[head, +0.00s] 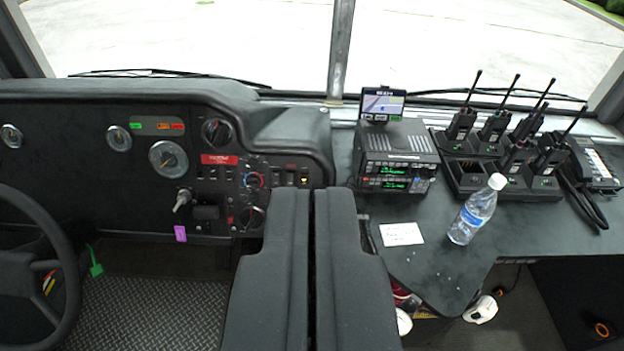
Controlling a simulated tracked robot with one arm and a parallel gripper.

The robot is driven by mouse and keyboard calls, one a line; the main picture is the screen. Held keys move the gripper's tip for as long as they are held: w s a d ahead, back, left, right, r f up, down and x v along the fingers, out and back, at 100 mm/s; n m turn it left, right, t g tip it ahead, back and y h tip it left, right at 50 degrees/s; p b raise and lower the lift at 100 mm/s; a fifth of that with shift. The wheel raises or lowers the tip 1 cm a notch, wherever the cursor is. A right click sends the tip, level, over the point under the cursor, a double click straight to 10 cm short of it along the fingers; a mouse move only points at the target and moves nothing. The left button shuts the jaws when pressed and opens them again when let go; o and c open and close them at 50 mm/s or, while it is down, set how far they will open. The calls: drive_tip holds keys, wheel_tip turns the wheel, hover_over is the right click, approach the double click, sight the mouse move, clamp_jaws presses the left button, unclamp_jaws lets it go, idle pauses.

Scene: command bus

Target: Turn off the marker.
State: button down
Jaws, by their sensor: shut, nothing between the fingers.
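The black dashboard panel (75,165) is on the left. It carries small dark rocker switches (215,173) under a red label, and more switches (290,179) on its right side with a small yellow glow beside them. The lettering is too small to read, so I cannot tell which control is the marker switch. My gripper (314,193) is in the lower middle, with its two dark fingers side by side, shut and empty. Its tips appear just right of the panel's switches and hide what lies behind them.
The steering wheel (25,275) is at left. A key-like lever (182,200) and purple tag (180,233) are on the panel. Right of my gripper, the dark counter (440,275) holds a radio unit (395,150), a paper card (401,234), a bottle (474,212) and charging handheld radios (500,170).

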drive_tip(key=w+d+f+n+h+p, duration=0.1)
drive_tip(key=w+f+n, duration=0.3)
drive_tip(key=w+f, duration=0.7)
drive_tip(key=w+f+n, duration=0.5)
drive_tip(key=w+f, duration=0.3)
drive_tip(key=w, duration=0.5)
drive_tip(key=w+f+n+p, duration=0.1)
drive_tip(key=w+f+n, duration=0.3)
drive_tip(key=f, duration=0.9)
drive_tip(key=w+f+n+y, duration=0.1)
drive_tip(key=w+f+n, duration=0.3)
drive_tip(key=f, duration=1)
drive_tip(key=w, duration=0.2)
drive_tip(key=shift+w+a+f+n+p, duration=0.2)
drive_tip(key=shift+w+a+n+p, duration=0.1)
drive_tip(key=shift+a+p, duration=0.1)
drive_tip(key=b+x, duration=0.2)
drive_tip(key=x, duration=1.2)
drive_tip(key=shift+b, duration=0.35)
